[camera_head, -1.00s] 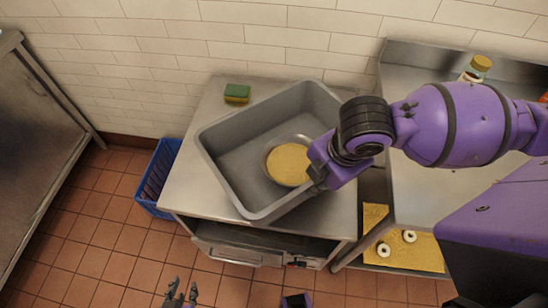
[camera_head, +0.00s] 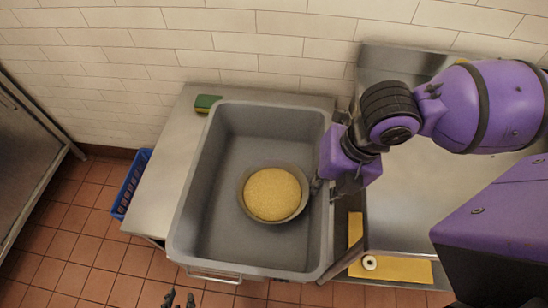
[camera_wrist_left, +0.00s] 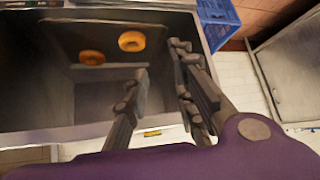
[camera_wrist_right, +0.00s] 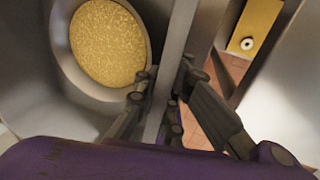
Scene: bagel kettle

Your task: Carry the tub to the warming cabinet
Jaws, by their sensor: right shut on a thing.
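The large grey tub (camera_head: 205,215) is over the steel worktop in the head view, its long sides running front to back. A round metal bowl (camera_head: 243,190) with a yellow grainy filling sits inside it. My right gripper (camera_head: 318,186) is shut on the tub's right wall; in the right wrist view the fingers (camera_wrist_right: 165,78) lie on either side of that wall. I cannot tell whether the tub touches the worktop. My left gripper (camera_head: 180,297) is low at the front edge, away from the tub. Its fingers (camera_wrist_left: 160,62) are open and empty.
The left wrist view shows an open-fronted metal cabinet (camera_wrist_left: 40,100) holding two orange rings (camera_wrist_left: 131,41). A green-yellow sponge (camera_head: 206,103) lies behind the tub. A blue crate (camera_head: 131,184) stands left of the worktop (camera_head: 165,170). A yellow board (camera_head: 400,270) is at lower right.

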